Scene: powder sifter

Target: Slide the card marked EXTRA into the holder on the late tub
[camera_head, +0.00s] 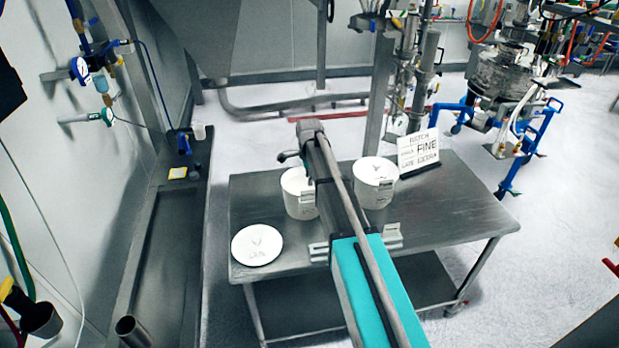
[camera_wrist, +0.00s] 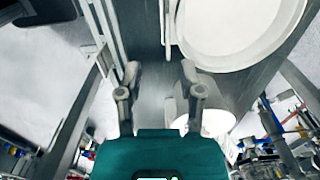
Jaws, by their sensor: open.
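My gripper (camera_wrist: 157,90) is open, with nothing between its fingers in the wrist view. In the head view my arm hides most of it above the table, beside the left tub. Tub markings are too small to tell which is late. Pale slotted pieces, one left (camera_head: 318,252) and one right (camera_head: 392,235), lie near the table's front edge, partly behind my arm. I cannot read EXTRA on any card.
A sign (camera_head: 418,150) reading BATCH, FINE, LATE and EXTRA stands at the back of the table (camera_head: 455,205). A round white plate or lid (camera_head: 257,245) lies at the front left. The table's right side is clear. A dark bench runs along the left wall.

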